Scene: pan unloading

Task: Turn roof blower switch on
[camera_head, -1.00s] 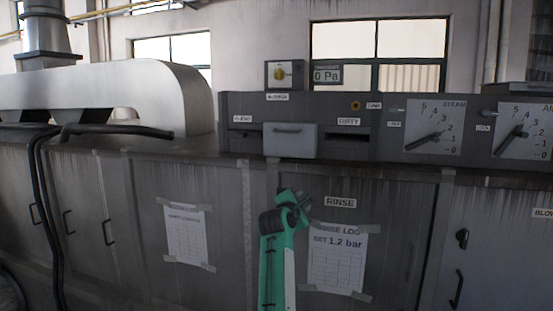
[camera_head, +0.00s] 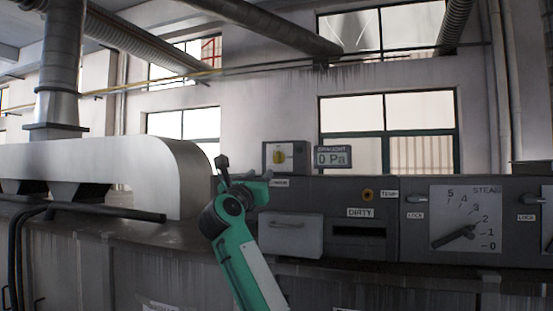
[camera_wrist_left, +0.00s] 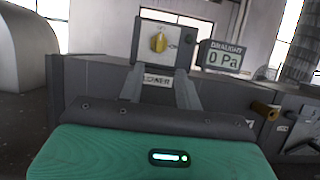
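The blower switch is a yellow rotary knob (camera_head: 279,157) on a light plate in a small grey box on top of the dark panel, with a partly covered label below. It also shows in the left wrist view (camera_wrist_left: 158,42), where the knob stands about upright. My left gripper (camera_head: 226,168), on the green arm, is raised left of the box in the head view, apart from the knob. In the left wrist view its two grey fingers (camera_wrist_left: 160,80) are spread and empty, below and in front of the box. My right gripper is in neither view.
A draught display (camera_head: 333,158) right of the box reads 0 Pa. The panel has a grey drawer front (camera_head: 291,235), a DIRTY slot (camera_head: 359,231) and a steam gauge (camera_head: 466,218). A large pale duct (camera_head: 120,175) stands at the left. Free air lies above the panel.

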